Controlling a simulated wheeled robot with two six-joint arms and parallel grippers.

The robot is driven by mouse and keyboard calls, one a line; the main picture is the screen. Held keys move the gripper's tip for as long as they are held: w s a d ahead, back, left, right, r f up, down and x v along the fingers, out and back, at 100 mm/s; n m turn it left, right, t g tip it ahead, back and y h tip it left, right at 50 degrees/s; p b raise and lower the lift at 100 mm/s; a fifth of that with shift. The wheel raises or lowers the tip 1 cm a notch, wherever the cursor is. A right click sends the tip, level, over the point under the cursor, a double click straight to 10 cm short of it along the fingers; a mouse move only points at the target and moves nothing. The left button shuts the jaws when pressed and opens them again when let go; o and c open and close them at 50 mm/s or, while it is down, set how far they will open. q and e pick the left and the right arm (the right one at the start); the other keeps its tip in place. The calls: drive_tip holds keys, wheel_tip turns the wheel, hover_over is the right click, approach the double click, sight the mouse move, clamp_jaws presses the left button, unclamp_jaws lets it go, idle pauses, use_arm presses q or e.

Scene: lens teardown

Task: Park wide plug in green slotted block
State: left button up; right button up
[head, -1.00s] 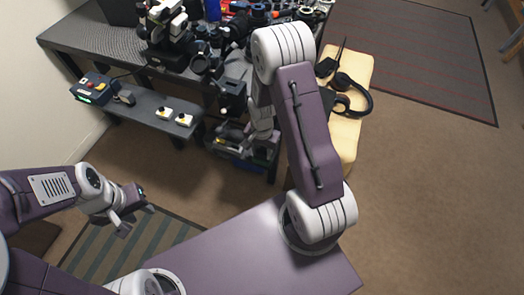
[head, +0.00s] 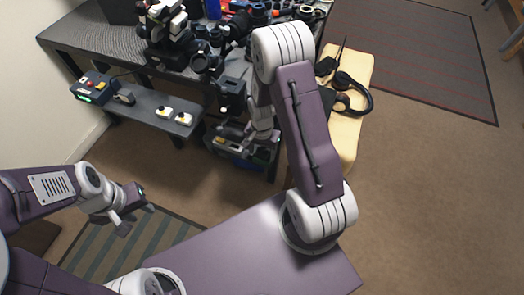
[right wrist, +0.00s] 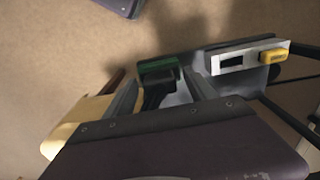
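In the right wrist view, a dark green block (right wrist: 157,65) lies beyond my right gripper (right wrist: 162,72). A black plug (right wrist: 159,92) stands against the block's near side, between my two fingers. Gaps show between the plug and the fingers, so the gripper looks open around it. How deep the plug sits in the block's slot is hidden. In the head view my right gripper (head: 236,130) is low by the lower tray, partly hidden by my arm. My left gripper (head: 133,214) hangs empty over the striped mat, its fingers apart.
A pale block with a dark slot (right wrist: 232,62) and a yellow piece (right wrist: 273,56) stand right of the green block. The lower tray (head: 222,152) is under the bench. The dark bench (head: 85,36) is crowded with gear. A side shelf (head: 145,118) carries switches; headphones (head: 353,97) lie on a yellow surface.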

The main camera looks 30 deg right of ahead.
wheel_tip(320, 180, up, 9)
drive_tip(key=p, duration=0.3)
idle(0.7)
